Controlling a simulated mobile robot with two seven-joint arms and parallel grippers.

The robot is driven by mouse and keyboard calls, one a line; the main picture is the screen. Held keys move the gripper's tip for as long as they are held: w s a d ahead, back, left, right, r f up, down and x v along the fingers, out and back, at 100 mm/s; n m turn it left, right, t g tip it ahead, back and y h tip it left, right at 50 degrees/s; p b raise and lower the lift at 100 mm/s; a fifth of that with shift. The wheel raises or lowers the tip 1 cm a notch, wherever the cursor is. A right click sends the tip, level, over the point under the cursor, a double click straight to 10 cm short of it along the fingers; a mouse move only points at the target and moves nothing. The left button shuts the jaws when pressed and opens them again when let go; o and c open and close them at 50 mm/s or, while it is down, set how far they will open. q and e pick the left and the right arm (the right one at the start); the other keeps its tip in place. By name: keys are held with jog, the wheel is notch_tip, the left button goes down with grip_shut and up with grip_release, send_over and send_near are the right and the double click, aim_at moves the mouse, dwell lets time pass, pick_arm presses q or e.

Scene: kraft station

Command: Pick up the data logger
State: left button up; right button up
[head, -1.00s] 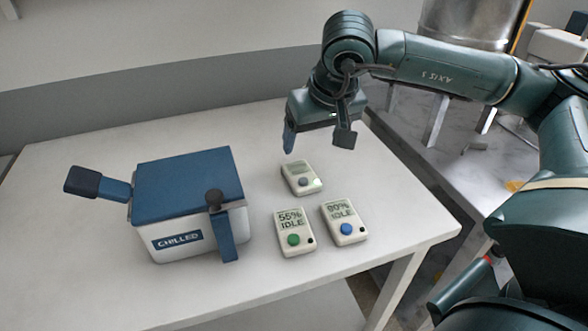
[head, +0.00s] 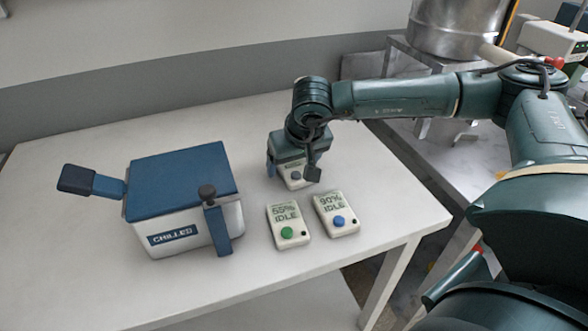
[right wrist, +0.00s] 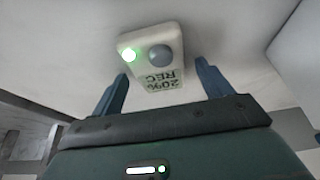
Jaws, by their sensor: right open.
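A white data logger (head: 297,184) with a grey button lies on the table, partly hidden under my right gripper (head: 291,174). In the right wrist view this logger (right wrist: 150,62) shows a lit green light and the text "20% REC". My right gripper (right wrist: 161,71) is open, with one blue finger to each side of the logger's near end; I see gaps and no grip. Two more loggers lie nearer the front: one with a green button (head: 288,222) reading "55% IDLE", one with a blue button (head: 337,213) reading "90% IDLE". My left gripper is not in view.
A white box with a closed blue lid (head: 180,180), labelled "CHILLED", stands left of the loggers, its handle sticking out to the left. The white table (head: 85,150) is clear behind the box. A metal vessel (head: 455,25) stands beyond the table at the back right.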

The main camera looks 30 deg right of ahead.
jog(key=shift+c, duration=0.5)
jog(key=c, duration=1)
